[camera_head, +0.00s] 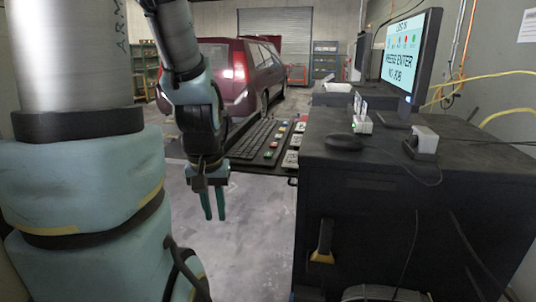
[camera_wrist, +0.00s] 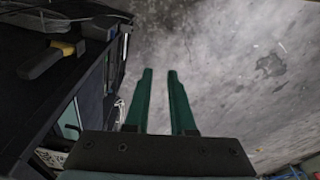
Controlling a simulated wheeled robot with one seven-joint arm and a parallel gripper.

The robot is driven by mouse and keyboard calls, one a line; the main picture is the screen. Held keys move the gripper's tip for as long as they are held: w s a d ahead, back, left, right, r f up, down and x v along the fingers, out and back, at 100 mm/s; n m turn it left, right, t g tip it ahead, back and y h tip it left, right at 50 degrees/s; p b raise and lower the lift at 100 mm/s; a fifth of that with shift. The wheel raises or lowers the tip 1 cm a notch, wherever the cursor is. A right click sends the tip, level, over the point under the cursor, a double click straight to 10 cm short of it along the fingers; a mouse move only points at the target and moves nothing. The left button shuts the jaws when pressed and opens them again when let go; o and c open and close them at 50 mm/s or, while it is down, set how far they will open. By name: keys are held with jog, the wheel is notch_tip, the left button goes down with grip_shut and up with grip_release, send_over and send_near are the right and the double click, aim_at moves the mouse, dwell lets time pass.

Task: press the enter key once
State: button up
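A black keyboard (camera_head: 256,138) lies on a dark shelf left of the black cabinet; its single keys are too small to make out, so I cannot tell the enter key. A monitor (camera_head: 411,58) on the cabinet shows "PRESS ENTER" and "NO JOB". My gripper (camera_head: 213,217) hangs fingers down in front of the shelf, nearer to me than the keyboard and apart from it. In the wrist view my gripper (camera_wrist: 160,75) shows two green fingers with a gap between them, over bare floor and holding nothing.
The black cabinet (camera_head: 345,190) stands to the right, with a mouse (camera_head: 344,142) and small boxes on top. Coloured buttons (camera_head: 282,132) sit beside the keyboard. A red car (camera_head: 232,76) stands behind. The concrete floor (camera_head: 257,220) below my gripper is clear.

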grip_shut()
dwell(1.4)
